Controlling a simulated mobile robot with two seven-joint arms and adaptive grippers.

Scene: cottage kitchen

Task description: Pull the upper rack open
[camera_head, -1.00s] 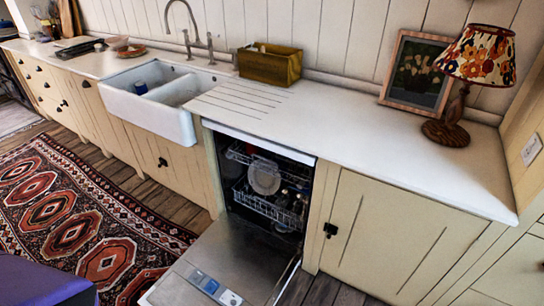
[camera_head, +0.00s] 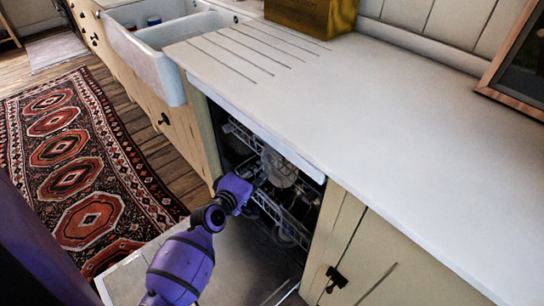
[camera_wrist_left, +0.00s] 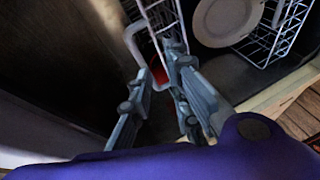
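The dishwasher stands open under the counter, its door (camera_head: 245,262) folded down. The upper rack (camera_head: 240,132) is a white wire rack inside the cavity, partly hidden by the counter edge. A white plate (camera_head: 279,167) stands in the racks and also shows in the left wrist view (camera_wrist_left: 224,18). My left gripper (camera_head: 258,183) reaches into the opening in front of the racks. In the left wrist view its two fingers (camera_wrist_left: 160,78) are apart, close to a pale bent bar (camera_wrist_left: 137,42) and white rack wires. Whether they touch the bar is unclear. My right gripper is out of view.
The white countertop (camera_head: 330,90) overhangs the opening. A cupboard with a dark latch (camera_head: 335,279) is to the right. A patterned rug (camera_head: 75,165) lies on the floor at left.

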